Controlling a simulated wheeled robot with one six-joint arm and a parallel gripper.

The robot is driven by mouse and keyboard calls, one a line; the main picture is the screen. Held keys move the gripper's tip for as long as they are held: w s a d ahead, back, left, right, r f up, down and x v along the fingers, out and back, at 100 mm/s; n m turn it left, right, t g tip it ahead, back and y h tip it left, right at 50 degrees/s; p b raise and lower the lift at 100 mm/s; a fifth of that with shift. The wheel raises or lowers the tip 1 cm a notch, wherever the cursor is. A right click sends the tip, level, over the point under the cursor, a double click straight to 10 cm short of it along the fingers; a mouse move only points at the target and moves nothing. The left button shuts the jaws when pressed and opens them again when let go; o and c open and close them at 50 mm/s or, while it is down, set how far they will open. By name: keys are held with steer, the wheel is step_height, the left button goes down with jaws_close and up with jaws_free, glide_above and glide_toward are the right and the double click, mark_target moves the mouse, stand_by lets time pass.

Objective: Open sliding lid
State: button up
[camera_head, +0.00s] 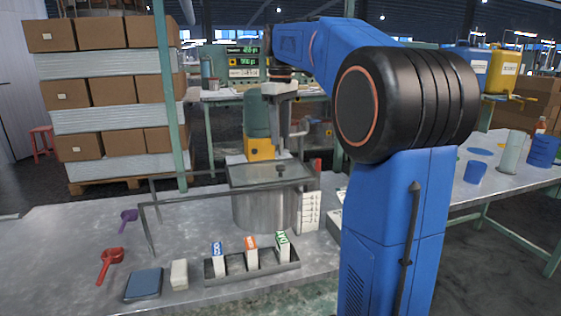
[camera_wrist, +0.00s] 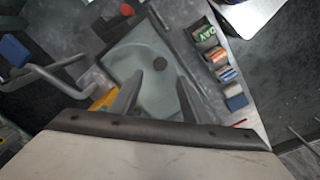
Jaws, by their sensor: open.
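My gripper (camera_head: 284,145) points down above the lid near the knob. In the wrist view my gripper (camera_wrist: 159,78) has its two fingers apart with nothing between them. The exact height of the fingertips over the knob is hard to judge.
A thin dark rail frame (camera_head: 145,225) extends left from the drum. In front stands a tray (camera_head: 285,267) with several labelled boxes. A white drawer stack (camera_head: 310,212) is right of the drum. A red scoop (camera_head: 110,262) lies left; the bench's left side is mostly clear.

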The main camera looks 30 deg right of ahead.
mark_target(280, 166)
step_height(280, 166, down, 9)
steer(key=shift+f, duration=0.15)
steer(key=shift+c, duration=0.6)
jaws_close()
